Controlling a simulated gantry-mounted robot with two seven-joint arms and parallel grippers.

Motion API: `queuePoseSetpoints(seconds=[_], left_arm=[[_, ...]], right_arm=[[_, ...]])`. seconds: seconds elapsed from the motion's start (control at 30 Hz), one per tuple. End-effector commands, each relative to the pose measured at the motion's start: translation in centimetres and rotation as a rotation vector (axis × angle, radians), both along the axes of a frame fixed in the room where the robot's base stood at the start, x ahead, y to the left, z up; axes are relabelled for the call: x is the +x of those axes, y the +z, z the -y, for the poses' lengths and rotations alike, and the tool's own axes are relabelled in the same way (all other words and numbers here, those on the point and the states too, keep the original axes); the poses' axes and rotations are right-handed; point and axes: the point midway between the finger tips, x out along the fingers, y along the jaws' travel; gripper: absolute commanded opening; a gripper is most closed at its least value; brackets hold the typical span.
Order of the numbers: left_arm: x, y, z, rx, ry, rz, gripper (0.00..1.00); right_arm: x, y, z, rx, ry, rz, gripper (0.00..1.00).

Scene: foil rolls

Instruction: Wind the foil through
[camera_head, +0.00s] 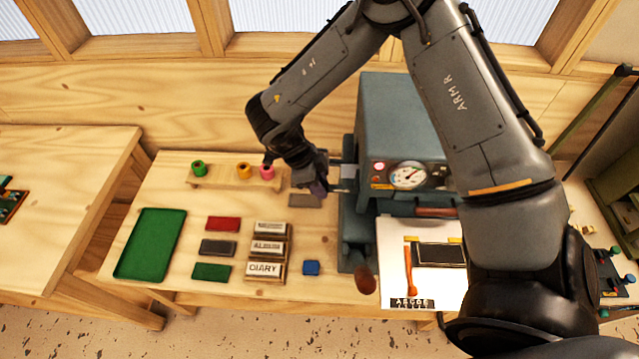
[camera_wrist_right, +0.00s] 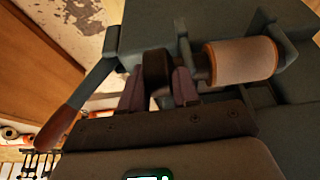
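The blue-grey press (camera_head: 385,105) with a round gauge (camera_head: 407,176) stands at the back of the bench. My right gripper (camera_head: 322,186) is at its left side; in the right wrist view its two purple-grey fingers (camera_wrist_right: 158,92) lie on both sides of a dark knob (camera_wrist_right: 157,68) and appear closed on it. A tan-pink roll (camera_wrist_right: 242,60) sits on the same shaft line beside the knob. Green (camera_head: 198,168), yellow (camera_head: 243,171) and pink (camera_head: 267,172) rolls stand on a wooden rack left of the gripper. My left gripper is not in view.
A lever with a brown handle (camera_wrist_right: 58,128) reaches out beside the gripper. A green tray (camera_head: 150,244), coloured blocks (camera_head: 222,224), labelled blocks (camera_head: 266,268) and a small blue block (camera_head: 311,268) lie in front. A white sheet (camera_head: 395,245) lies at the press, partly behind my arm.

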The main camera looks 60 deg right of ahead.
Motion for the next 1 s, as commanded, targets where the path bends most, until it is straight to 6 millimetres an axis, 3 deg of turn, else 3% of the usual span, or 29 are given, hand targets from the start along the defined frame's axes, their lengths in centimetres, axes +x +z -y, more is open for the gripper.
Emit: queuePoseSetpoints(seconds=[0.1,0.27,0.63,1.0], left_arm=[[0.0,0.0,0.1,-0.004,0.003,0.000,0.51],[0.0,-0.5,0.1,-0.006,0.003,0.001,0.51],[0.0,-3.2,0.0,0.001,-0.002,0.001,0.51],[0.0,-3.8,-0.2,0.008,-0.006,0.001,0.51]], right_arm=[[0.0,0.0,0.0,0.000,0.000,0.000,0.00],[0.0,-0.1,0.1,0.013,-0.002,0.027,0.00],[-0.3,-0.2,0.2,0.124,-0.003,0.266,0.00],[-0.5,-0.1,0.2,0.184,-0.001,0.400,0.00]])
